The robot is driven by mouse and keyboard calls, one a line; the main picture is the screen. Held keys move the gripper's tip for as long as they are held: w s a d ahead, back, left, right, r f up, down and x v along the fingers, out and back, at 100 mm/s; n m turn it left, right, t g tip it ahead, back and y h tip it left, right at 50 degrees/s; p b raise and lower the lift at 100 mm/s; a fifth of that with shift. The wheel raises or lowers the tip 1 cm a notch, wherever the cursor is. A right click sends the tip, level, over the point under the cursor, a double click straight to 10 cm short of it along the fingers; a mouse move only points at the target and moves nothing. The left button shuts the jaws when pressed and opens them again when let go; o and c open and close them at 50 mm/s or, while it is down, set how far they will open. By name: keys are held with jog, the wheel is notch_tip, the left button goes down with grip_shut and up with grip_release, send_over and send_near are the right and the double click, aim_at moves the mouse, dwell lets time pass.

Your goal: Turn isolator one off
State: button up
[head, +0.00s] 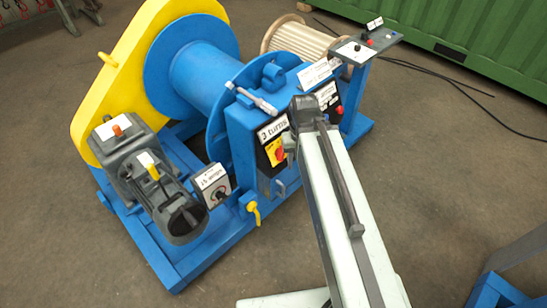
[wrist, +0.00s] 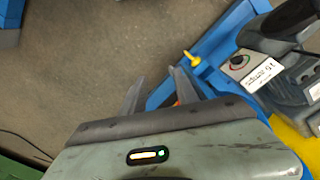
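A red-and-yellow rotary switch (head: 275,152) sits on the black front panel of the blue cabinet (head: 242,125), under a plate reading "3 turns". A grey box with a round black knob (head: 217,193) stands left of it; it also shows in the wrist view (wrist: 238,62). I cannot read which one is isolator one. My gripper (wrist: 158,85) shows two grey fingers, spread apart with nothing held between them. An orange patch shows behind the right finger. In the head view my arm stands just right of the rotary switch and hides the fingers.
The blue winch drum (head: 196,62) and yellow chain guard (head: 150,50) stand behind, with a grey motor (head: 150,180) at left. A yellow-handled valve (head: 254,210) juts out low in front. A control stand (head: 368,45) and green container (head: 470,40) are at back right.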

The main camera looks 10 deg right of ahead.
jog(key=shift+w+a, duration=0.2)
jog(key=shift+a, duration=0.1)
jog(key=o, duration=0.7)
jog(key=shift+a+f+b, duration=0.1)
jog(key=shift+f+b, duration=0.35)
jog(key=shift+f, duration=0.05)
jog(key=shift+o, duration=1.4)
jog(key=w+a+f+m+y+b, duration=0.1)
jog(key=a+f+m+y+b, duration=0.1)
jog(key=f+b, duration=0.3)
jog(key=shift+w+a+f+y+b, duration=0.2)
jog(key=shift+a+f+y+b, duration=0.15)
jog(key=shift+a+b, duration=0.3)
jog(key=m+t+y+b, duration=0.9)
jog(key=m+y+b, duration=0.45)
jog(key=b, duration=1.75)
send_near(281, 153)
jog(key=x, duration=0.8)
jog(key=shift+w+f, duration=0.35)
